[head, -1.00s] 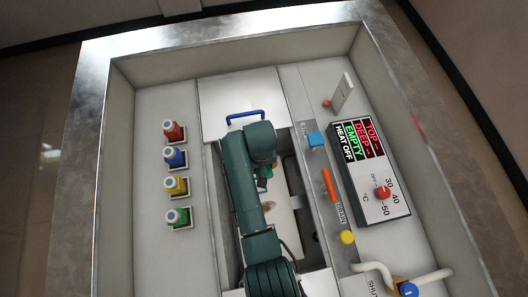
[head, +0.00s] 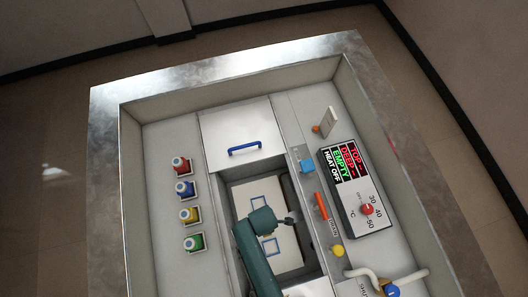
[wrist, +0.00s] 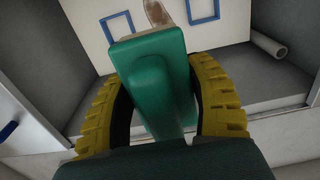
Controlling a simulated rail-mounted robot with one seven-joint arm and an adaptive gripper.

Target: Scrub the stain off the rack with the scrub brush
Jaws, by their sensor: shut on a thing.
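My gripper (wrist: 162,105) has yellow ribbed fingers and is shut on a green scrub brush (wrist: 150,62), seen in the wrist view. The brush's broad head points away from me and hides part of what is below it. The white rack (head: 291,256), with blue outlined frames, lies inside the sunken basin in the head view. It also shows in the wrist view (wrist: 92,22). A brownish stain (wrist: 157,12) shows on the rack just beyond the brush head. I cannot tell whether the brush touches the rack. My arm hides the stain and brush in the head view.
A lid with a blue handle (head: 244,149) is beyond the basin opening. Several coloured bottles (head: 185,188) stand at left. A control panel (head: 357,190) and a red lever (head: 321,206) are at right. A pale roll (wrist: 268,46) lies beside the rack.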

